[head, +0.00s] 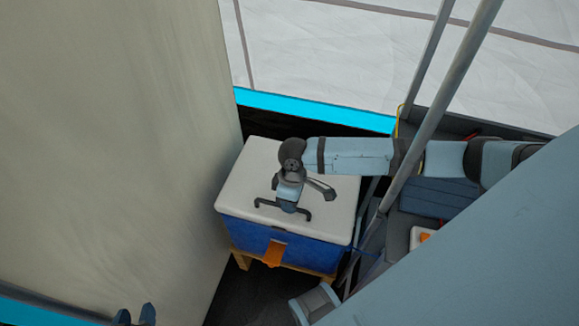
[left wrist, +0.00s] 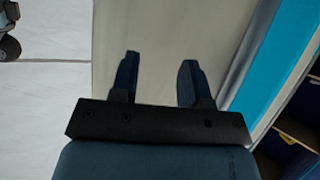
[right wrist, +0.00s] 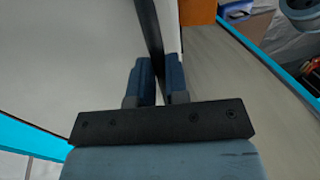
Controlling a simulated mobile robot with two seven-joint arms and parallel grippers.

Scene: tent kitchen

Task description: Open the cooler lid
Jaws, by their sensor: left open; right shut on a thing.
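The cooler (head: 245,233) has a blue body, a white lid (head: 325,200) and an orange latch (head: 274,254) on its front. The lid lies flat on the body in the head view. A dark bar-shaped handle (head: 302,211) sits on the lid near the front edge. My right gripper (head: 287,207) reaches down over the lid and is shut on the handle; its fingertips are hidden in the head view. In the right wrist view a dark strip passes between its fingers (right wrist: 158,85). My left gripper (head: 135,316) is open and empty, away from the cooler; its fingers also show in the left wrist view (left wrist: 158,82).
A tall beige wall or panel (head: 105,130) stands close to the left of the cooler. Grey poles (head: 440,100) rise at its right, by a dark shelf unit (head: 435,200). A low wooden stand (head: 242,260) carries the cooler. Dark floor lies in front.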

